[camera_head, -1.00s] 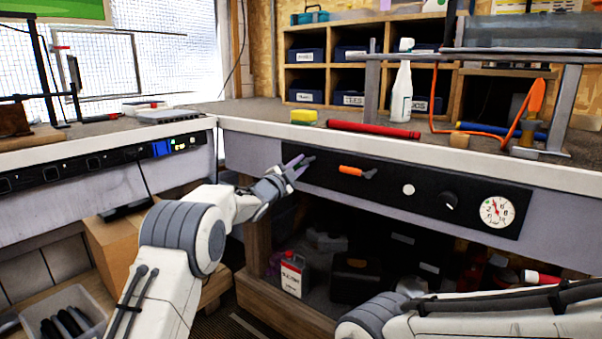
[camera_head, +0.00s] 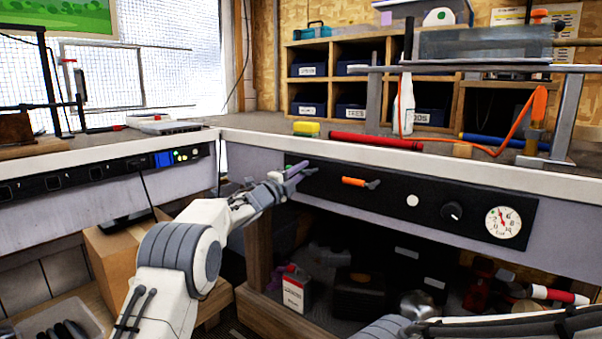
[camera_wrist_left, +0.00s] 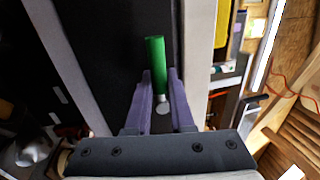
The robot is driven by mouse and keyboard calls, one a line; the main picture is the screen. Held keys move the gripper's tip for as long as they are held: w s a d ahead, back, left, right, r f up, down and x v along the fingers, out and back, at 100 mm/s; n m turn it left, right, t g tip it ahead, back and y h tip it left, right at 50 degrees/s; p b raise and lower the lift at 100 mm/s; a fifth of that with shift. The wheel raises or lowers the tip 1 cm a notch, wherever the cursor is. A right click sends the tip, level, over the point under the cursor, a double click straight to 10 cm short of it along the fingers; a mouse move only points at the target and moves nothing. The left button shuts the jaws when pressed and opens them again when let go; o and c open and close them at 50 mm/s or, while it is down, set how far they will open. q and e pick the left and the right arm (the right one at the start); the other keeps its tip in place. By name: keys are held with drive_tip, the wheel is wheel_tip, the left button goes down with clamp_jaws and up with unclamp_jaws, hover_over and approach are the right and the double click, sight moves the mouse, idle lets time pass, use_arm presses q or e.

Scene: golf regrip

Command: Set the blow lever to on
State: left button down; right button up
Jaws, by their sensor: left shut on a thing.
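A black control panel (camera_head: 440,240) runs along the front of the bench. A green lever (camera_wrist_left: 155,62) is at its left end; it shows only partly in the head view, behind my fingers. My left gripper (camera_head: 298,168) is at that end, its purple fingers shut on the green lever. In the left wrist view the fingers (camera_wrist_left: 160,98) lie on either side of the lever's lower part, near its round silver pivot. A second lever with an orange handle (camera_head: 354,181) lies nearly level to the right. No lever label is readable. My right gripper is out of view.
Right of the orange lever are a white button (camera_head: 412,200), a black knob (camera_head: 452,211) and a round gauge (camera_head: 503,222). A red tube (camera_head: 375,141) and a yellow block (camera_head: 306,129) lie on the bench above. A red-and-white can (camera_head: 296,288) stands on the shelf below.

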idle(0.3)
use_arm(q)
drive_tip(key=c, duration=0.8)
unclamp_jaws()
drive_tip(key=shift+s, duration=0.1)
drive_tip(key=v, duration=1)
drive_tip(key=shift+a, duration=0.2)
drive_tip(key=shift+f, duration=0.1)
